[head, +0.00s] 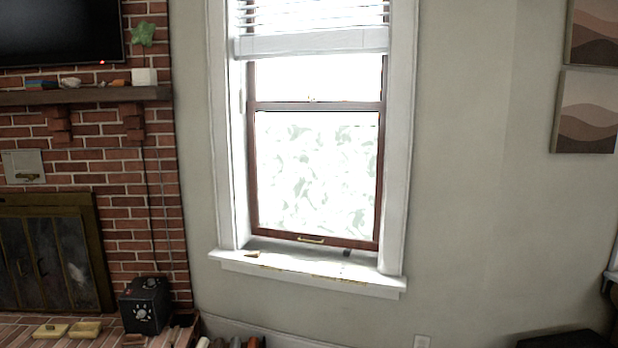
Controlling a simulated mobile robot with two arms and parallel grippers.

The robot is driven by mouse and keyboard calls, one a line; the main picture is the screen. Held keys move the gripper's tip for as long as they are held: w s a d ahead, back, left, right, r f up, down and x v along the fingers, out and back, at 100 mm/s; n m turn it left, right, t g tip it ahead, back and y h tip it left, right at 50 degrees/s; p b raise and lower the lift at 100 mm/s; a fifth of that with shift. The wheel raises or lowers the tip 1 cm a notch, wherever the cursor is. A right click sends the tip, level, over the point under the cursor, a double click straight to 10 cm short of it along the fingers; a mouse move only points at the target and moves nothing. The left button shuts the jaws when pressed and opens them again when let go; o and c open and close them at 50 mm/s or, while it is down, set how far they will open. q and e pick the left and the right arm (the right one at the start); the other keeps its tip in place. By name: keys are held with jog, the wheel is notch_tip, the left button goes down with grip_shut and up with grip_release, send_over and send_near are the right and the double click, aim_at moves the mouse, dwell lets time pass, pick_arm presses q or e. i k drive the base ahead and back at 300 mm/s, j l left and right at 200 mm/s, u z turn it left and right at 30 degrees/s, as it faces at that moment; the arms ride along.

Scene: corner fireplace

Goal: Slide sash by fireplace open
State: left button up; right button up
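The window sash (253,180) is a brown wooden frame around a bright pane, right of the brick fireplace in the head view. Its bottom rail rests at or very near the white sill (310,272), so it looks shut. A small brass-coloured handle (311,240) sits on the middle of the bottom rail. A latch (312,99) shows at the meeting rail. White blinds (310,42) hang over the top of the window. Neither of my grippers is in view.
The brick fireplace (45,250) with a mantel (85,96) stands at the left. Small items lie on the sill. Dark objects stand at the lower right.

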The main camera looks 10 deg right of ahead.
aim_at(323, 238)
jog(key=i+l, duration=0.1)
jog(key=i, duration=0.4)
jog(key=i+l, duration=0.15)
jog(key=i, duration=0.35)
jog(key=z, duration=0.05)
